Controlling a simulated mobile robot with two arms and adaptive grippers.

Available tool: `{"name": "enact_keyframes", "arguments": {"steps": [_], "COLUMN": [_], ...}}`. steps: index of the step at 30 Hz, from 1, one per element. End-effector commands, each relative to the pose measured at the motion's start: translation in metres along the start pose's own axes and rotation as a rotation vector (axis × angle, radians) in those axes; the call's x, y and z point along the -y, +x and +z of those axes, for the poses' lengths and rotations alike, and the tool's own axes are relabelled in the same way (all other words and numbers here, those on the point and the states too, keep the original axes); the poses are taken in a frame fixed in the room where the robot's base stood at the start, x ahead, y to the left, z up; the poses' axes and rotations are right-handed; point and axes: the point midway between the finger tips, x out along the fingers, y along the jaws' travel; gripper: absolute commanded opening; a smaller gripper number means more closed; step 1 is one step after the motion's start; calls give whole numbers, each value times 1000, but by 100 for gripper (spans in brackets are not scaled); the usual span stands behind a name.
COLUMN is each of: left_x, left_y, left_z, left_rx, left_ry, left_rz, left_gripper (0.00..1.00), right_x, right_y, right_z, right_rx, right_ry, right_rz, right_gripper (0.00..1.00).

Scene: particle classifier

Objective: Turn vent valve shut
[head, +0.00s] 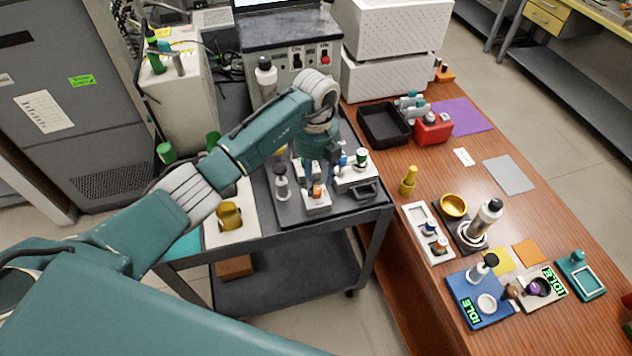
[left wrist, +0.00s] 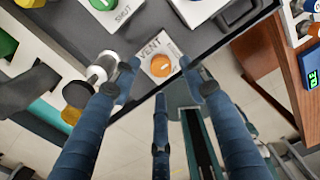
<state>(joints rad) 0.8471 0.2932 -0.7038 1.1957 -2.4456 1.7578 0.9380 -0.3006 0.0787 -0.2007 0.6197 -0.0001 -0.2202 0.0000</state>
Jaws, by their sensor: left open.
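The vent valve is an orange round knob (left wrist: 161,66) with a pale mark, on a white block (left wrist: 146,50) lettered VENT. In the head view, the orange knob (head: 317,189) sits at the front of the dark cart's top. My left gripper (head: 318,172) points down over it and hides part of the area. In the left wrist view my left gripper (left wrist: 159,76) is open, with one blue finger on each side of the knob. I cannot tell whether they touch it. My right gripper is not in view.
The wooden table (head: 390,175) holds a black tray (head: 368,139) and other tools.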

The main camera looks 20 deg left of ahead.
Motion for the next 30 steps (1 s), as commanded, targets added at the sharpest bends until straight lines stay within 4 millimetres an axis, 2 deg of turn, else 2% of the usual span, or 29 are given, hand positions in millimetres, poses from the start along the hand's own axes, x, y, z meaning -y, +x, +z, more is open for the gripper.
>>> {"name": "enact_keyframes", "arguments": {"steps": [1,7,18,24,25,30], "left_x": [0,1,0,0,0,1], "left_y": [7,31,37,37,37,37], "left_z": [-2,-1,0,0,0,0], "left_rx": [-4,-2,1,1,1,1], "left_ry": [0,0,1,1,1,7], "left_rz": [2,-2,-2,-2,-2,-2], "left_gripper": [43,43,43,4,0,0], "right_x": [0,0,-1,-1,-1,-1], "right_y": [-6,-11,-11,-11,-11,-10], "right_z": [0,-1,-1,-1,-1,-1], "right_rx": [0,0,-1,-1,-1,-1], "right_ry": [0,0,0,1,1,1], "right_rz": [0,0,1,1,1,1], "right_gripper": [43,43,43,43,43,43]}}
